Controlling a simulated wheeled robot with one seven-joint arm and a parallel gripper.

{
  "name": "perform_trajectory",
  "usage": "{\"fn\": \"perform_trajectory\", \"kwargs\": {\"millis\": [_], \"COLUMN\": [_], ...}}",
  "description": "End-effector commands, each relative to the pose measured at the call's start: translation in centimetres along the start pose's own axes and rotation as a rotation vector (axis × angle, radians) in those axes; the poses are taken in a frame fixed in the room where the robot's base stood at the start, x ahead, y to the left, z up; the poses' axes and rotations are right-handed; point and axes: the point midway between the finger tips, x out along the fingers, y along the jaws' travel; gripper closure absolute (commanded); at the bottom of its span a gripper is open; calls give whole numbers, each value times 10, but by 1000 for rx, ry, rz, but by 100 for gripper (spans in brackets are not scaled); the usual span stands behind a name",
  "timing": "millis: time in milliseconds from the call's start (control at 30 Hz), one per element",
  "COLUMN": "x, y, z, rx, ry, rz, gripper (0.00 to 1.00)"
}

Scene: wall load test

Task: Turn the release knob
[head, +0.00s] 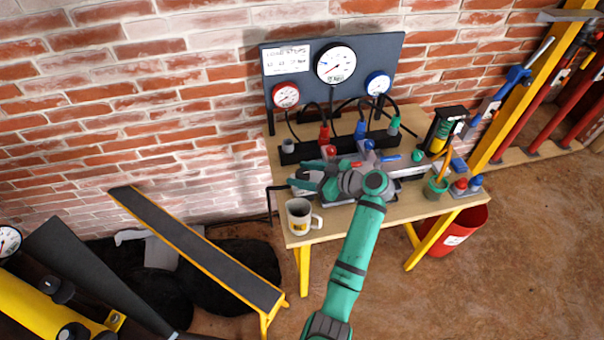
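My gripper (296,174) is over the front left of the wooden bench (322,238), with its fingers pointing left. The fingers look spread apart and I see nothing between them. Behind it stand a red round knob (331,151), a blue one (369,145) and a green one (418,156) on grey pump units (408,166). I cannot tell which of them is the release knob. My gripper and arm hide part of the units. I cannot see whether the fingers touch anything below.
A white mug (299,217) stands at the bench's front left, near my gripper. A gauge panel (303,88) with hoses stands behind. A green cup (436,187) and red and blue caps (467,184) are at the right. A sloping yellow-edged plank (195,246) is left of the bench.

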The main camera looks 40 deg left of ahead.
Motion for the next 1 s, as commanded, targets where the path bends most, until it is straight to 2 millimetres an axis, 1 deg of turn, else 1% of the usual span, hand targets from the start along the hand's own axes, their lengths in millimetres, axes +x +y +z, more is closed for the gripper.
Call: {"fn": "perform_trajectory", "kwargs": {"millis": [133,233,367,600,700,833,1000], "x": [-2,-10,-30,-76,-90,-102,-108], "y": [0,0,1,0,0,0,-1], "z": [0,-1,0,0,0,-1,0], "rx": [0,-1,-1,-1,-1,-1,-1], "ry": [1,2,1,1,0,1,0], "rz": [1,2,3,2,2,0,-1], "gripper": [46,46,46,46,46,46,46]}}
